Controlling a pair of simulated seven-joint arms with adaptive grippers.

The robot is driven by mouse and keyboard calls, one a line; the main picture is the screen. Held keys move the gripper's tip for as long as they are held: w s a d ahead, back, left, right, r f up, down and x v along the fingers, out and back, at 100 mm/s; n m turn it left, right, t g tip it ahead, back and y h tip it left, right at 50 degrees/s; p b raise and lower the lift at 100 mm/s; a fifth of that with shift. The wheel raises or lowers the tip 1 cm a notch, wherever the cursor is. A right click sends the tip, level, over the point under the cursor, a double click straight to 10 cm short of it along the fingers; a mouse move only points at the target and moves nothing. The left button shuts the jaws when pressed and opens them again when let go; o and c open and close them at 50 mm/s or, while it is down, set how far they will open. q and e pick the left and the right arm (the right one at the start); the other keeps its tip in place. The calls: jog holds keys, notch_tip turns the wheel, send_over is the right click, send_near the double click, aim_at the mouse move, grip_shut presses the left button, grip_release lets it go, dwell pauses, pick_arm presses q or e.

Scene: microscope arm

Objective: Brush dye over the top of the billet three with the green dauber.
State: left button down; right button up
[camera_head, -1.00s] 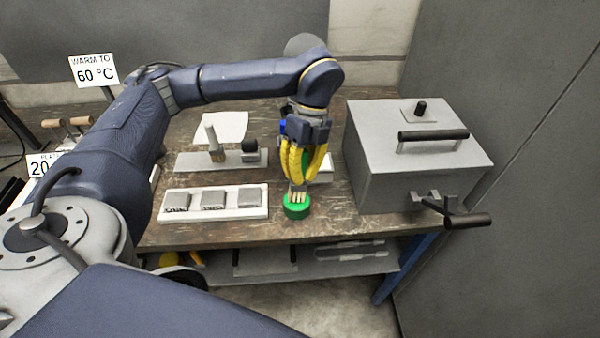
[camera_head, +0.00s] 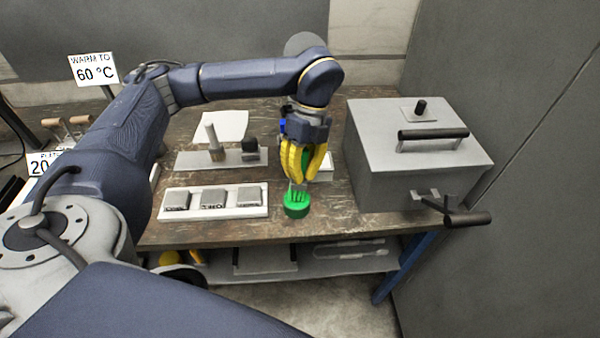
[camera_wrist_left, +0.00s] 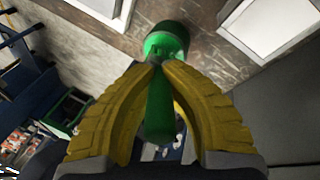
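My left gripper (camera_head: 303,178) has its yellow fingers shut on the green dauber (camera_wrist_left: 158,115), whose handle shows between them in the left wrist view. Left of the pot, a white tray (camera_head: 215,214) holds three grey billets: left (camera_head: 176,201), middle (camera_head: 213,199) and right (camera_head: 249,197). Their front marks are too small to read. Their tops look plain grey. My right gripper is not in view.
A grey box furnace (camera_head: 400,180) with black handles stands close right of the pot. Behind the tray, a grey plate (camera_head: 189,160) carries upright tools. A white sheet (camera_head: 231,124) lies further back. The bench's front edge runs just before the pot.

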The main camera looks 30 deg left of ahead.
pick_arm(q)
jog(key=shift+r, duration=3.45)
